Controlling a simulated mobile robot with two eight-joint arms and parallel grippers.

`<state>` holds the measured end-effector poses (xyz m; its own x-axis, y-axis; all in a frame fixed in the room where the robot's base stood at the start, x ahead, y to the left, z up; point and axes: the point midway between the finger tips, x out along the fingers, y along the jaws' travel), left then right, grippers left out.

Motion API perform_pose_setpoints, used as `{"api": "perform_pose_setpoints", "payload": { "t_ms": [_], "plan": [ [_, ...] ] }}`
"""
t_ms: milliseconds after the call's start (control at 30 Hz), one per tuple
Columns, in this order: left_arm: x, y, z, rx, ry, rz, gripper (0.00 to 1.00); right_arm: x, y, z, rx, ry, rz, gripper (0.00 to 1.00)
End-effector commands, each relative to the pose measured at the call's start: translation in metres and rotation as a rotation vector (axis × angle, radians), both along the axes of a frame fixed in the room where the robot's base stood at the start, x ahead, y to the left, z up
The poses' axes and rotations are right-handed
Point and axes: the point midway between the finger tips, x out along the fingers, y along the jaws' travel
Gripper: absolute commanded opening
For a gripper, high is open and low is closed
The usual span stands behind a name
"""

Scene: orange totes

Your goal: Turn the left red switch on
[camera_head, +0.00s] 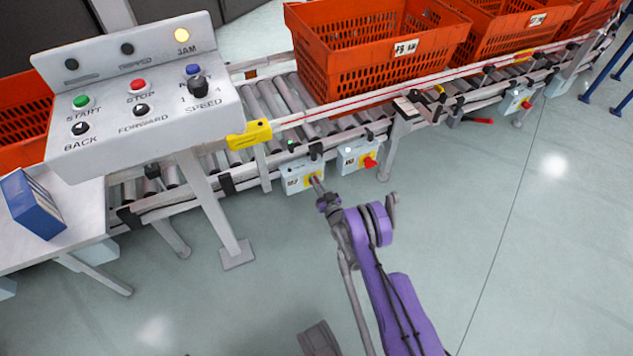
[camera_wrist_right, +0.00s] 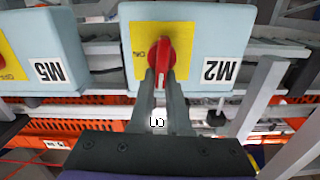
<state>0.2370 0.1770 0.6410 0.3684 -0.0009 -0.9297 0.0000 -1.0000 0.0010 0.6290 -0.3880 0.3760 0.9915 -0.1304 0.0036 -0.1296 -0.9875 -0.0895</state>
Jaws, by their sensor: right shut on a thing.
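My right gripper (camera_head: 316,184) reaches the left pale-blue switch box (camera_head: 296,186) under the conveyor and hides most of its switch in the head view. In the wrist view, the fingers of my right gripper (camera_wrist_right: 161,78) are shut on the red switch (camera_wrist_right: 162,45), one on each side of its handle. This switch sits on a yellow plate (camera_wrist_right: 136,38) on the box marked M2 (camera_wrist_right: 210,25), printed upside down here. The handle runs roughly up and down in this view, with small lettering beside it. My left gripper is not in view.
A second switch box (camera_head: 355,160) with a red switch (camera_head: 370,162) is close on the right. Orange totes (camera_head: 375,60) stand on the roller conveyor. A control panel (camera_head: 140,75) with a lit yellow JAM lamp (camera_head: 181,35) is at left. The floor in front is clear.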

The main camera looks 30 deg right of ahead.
Motion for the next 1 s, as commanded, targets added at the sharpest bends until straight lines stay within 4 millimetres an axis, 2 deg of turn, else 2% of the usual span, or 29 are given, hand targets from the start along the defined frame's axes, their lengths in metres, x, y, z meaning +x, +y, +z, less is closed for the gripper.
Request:
{"api": "perform_pose_setpoints", "payload": {
  "t_ms": [300, 1000],
  "plan": [
    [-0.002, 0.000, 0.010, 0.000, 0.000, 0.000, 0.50, -0.001, -0.005, -0.003, 0.252, -0.028, -0.002, 0.00],
    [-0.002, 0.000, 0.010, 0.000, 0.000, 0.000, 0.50, -0.002, -0.014, -0.013, 0.912, -0.115, 0.002, 0.00]
  ]
}}
